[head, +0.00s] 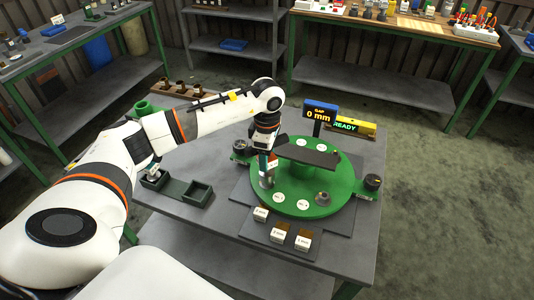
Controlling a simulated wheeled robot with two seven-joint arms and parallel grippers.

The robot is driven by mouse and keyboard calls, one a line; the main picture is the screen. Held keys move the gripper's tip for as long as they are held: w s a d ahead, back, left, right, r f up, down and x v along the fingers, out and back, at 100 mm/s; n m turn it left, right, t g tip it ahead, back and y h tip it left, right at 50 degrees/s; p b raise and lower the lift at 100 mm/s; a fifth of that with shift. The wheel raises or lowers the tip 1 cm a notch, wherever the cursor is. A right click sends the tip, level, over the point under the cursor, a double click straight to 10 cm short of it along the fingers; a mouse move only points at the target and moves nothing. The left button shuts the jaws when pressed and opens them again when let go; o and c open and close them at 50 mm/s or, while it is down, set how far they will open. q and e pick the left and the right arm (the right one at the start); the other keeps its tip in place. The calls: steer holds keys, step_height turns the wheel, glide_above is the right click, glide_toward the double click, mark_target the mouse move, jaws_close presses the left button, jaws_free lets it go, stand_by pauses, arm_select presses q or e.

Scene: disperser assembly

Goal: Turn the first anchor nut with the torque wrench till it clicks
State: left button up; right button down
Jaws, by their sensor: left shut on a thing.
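The green round disperser base (337,194) sits on a dark mat on the grey table. A dark flat plate (308,154) is raised above its middle. My left arm comes in from the left, and my left gripper (268,150) points down over the base's left side. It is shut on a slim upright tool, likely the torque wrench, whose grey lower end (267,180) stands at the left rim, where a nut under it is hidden. Another anchor nut (322,198) shows on the front right of the base. My right gripper is not in view.
A display (320,111) reads "GAP 0 mm" beside a yellow box (354,126) showing "READY". Small labelled blocks (303,241) stand at the front. A dark green tray (197,193) lies left. Dark knobs flank the base. The table's right front is clear.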

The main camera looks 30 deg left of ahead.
arm_select(q)
steer(key=shift+f+b, duration=0.5)
steer(key=shift+f, duration=0.1)
steer(key=shift+f+b, duration=0.55)
steer(key=shift+f, duration=0.05)
steer(key=shift+r, duration=0.1)
